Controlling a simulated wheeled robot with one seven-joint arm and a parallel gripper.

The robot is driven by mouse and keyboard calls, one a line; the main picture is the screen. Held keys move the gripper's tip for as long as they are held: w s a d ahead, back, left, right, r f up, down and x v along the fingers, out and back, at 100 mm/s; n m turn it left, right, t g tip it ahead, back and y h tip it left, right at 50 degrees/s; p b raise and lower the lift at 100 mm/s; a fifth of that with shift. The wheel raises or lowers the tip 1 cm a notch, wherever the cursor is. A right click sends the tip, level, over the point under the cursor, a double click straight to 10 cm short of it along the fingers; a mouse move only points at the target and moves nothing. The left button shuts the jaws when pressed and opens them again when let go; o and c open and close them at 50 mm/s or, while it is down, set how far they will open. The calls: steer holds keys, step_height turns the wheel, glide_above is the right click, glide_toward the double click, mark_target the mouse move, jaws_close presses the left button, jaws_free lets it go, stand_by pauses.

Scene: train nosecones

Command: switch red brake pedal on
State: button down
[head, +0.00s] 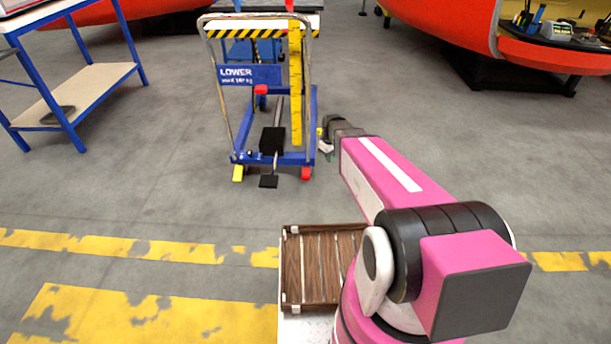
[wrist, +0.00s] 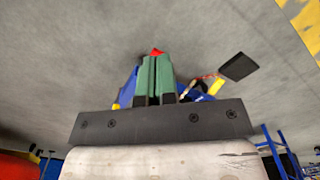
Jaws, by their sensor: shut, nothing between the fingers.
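The red brake pedal (head: 306,173) is at the lower right front corner of the blue lift trolley (head: 272,158), close to the floor. In the wrist view a red tip (wrist: 158,52) shows just past the ends of my fingers, and the fingers hide the rest of it. My gripper (head: 326,150) is to the right of the trolley, a little above and right of the red pedal. Its green fingers (wrist: 155,62) are together with nothing between them. I cannot tell whether they touch the pedal.
A yellow pedal (head: 238,173) is at the trolley's left front corner. A black foot pedal (head: 269,181) sticks out between the two. A wooden crate (head: 318,264) is in front of me. A blue-framed table (head: 75,95) stands at the left. The floor around the trolley's front is clear.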

mark_target(306, 177)
steer(key=w+a+f+n, duration=0.4)
steer(key=w+f, duration=0.4)
steer(key=w, duration=0.2)
steer(key=w+a+f+n, duration=0.5)
steer(key=w+f, duration=0.3)
steer(key=w, duration=0.3)
steer(key=shift+a+n, duration=0.3)
steer(key=shift+f, duration=0.1)
step_height(306, 177, down, 14)
steer(key=shift+s, duration=0.1)
